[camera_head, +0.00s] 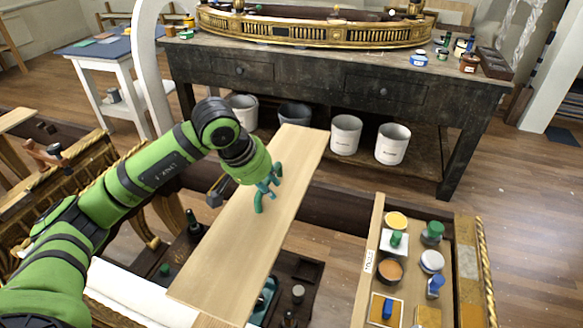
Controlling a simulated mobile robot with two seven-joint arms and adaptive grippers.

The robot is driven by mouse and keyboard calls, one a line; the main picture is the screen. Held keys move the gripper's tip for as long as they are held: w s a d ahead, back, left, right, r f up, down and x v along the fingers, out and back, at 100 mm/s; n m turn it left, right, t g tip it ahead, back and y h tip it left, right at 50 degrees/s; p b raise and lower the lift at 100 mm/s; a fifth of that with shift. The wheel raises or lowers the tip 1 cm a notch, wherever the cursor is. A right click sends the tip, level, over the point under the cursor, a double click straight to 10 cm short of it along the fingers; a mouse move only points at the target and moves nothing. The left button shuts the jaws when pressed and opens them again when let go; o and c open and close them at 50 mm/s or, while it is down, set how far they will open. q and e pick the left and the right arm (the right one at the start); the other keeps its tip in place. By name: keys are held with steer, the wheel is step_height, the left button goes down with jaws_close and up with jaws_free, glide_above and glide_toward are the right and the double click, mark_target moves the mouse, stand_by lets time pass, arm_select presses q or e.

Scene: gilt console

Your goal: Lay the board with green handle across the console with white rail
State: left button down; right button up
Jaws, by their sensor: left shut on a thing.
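A long pale wooden board (245,250) with a teal-green handle (268,188) on its upper face slants across the middle of the view. My left gripper (262,183) is shut on the handle. The board's near end reaches toward the bottom of the picture and its far end points toward the dark bench. Below it is a dark console with gilt rope edging (85,178). A white strip (135,300) runs along its lower left; I take this for the white rail, partly hidden by my arm. I cannot tell whether the board touches the console. My right gripper is out of view.
A wooden tray (373,245) with jars and pigments stands at the right of the console. Small bottles (192,222) and compartments lie under the board. Behind is a dark workbench (300,75) with a gilt piece on top and several buckets (346,135) below.

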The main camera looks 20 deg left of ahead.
mark_target(268, 198)
arm_select(q)
steer(key=shift+w, duration=0.15)
steer(key=shift+s+a+f+b, duration=0.1)
steer(key=shift+s+f+b, duration=0.25)
steer(key=shift+f+b, duration=0.35)
step_height(268, 198, down, 3)
steer(key=shift+w+r+b, duration=0.1)
steer(key=shift+r+b, duration=0.05)
steer(key=shift+b, duration=0.3)
step_height(268, 198, down, 2)
steer(key=shift+f+b, duration=0.15)
steer(key=shift+b, duration=0.45)
step_height(268, 198, down, 5)
steer(key=b, duration=0.3)
steer(key=shift+b, duration=0.3)
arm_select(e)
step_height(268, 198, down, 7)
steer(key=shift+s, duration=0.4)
arm_select(q)
steer(key=shift+f+b, duration=0.15)
steer(key=shift+b, duration=0.2)
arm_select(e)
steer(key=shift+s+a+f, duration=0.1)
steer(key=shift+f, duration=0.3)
